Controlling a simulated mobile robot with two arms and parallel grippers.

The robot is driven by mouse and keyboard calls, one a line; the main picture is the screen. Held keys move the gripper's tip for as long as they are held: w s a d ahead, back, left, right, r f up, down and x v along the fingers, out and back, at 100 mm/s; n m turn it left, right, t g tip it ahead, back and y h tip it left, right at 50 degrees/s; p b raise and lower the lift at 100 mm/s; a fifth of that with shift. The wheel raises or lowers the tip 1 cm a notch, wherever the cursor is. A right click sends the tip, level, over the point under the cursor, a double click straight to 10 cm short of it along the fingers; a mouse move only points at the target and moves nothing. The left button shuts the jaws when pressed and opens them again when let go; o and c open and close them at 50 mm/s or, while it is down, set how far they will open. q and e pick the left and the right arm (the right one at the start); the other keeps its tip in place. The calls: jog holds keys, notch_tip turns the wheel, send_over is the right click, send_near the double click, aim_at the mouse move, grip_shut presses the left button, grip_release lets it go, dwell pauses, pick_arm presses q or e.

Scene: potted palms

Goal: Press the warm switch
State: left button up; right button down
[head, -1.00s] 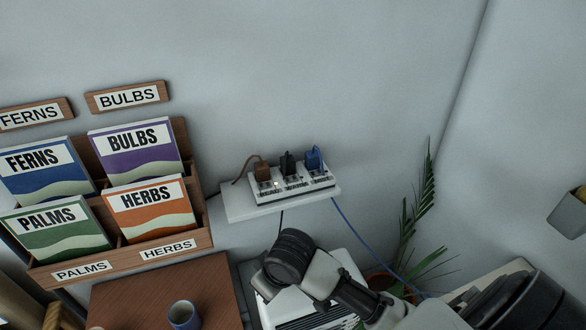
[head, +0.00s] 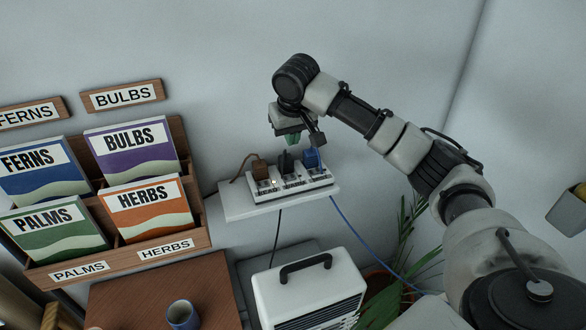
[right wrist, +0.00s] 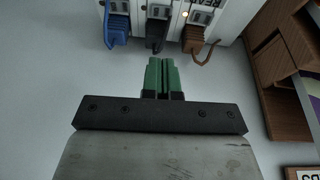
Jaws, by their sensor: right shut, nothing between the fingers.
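A white power strip (head: 292,184) stands on a small wall shelf (head: 240,207). It holds a brown plug (head: 260,170), a black plug (head: 285,162) and a blue plug (head: 311,158). A small light glows beside the brown plug. The labels are too small to read in the head view, so I cannot tell which switch is the warm one. My right gripper (head: 293,138), with green fingertips, is shut and empty just above and behind the plugs. In the right wrist view the fingertips (right wrist: 160,76) point at the strip, nearest the black plug (right wrist: 157,30). A label there partly reads "REA".
A white heater (head: 308,288) with a black handle stands below the shelf. A wooden rack (head: 195,190) of seed packets hangs at left. A mug (head: 183,314) is on a brown surface. A palm (head: 405,245) and the blue cord (head: 360,235) are below my right arm.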

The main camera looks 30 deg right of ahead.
aim_at(292, 175)
jog(key=shift+w+d+r, duration=0.1)
jog(key=shift+d+r, duration=0.2)
jog(key=shift+r, duration=0.1)
jog(key=shift+f, duration=0.15)
jog(key=p+x, duration=0.1)
jog(key=x, duration=0.7)
jog(key=p+x, duration=0.1)
jog(key=x, duration=0.3)
jog(key=shift+s+d+f+p, duration=0.1)
jog(key=shift+s+f+p, duration=0.2)
jog(key=shift+s+f, duration=0.05)
jog(key=shift+f, duration=0.6)
jog(key=shift+d, duration=0.1)
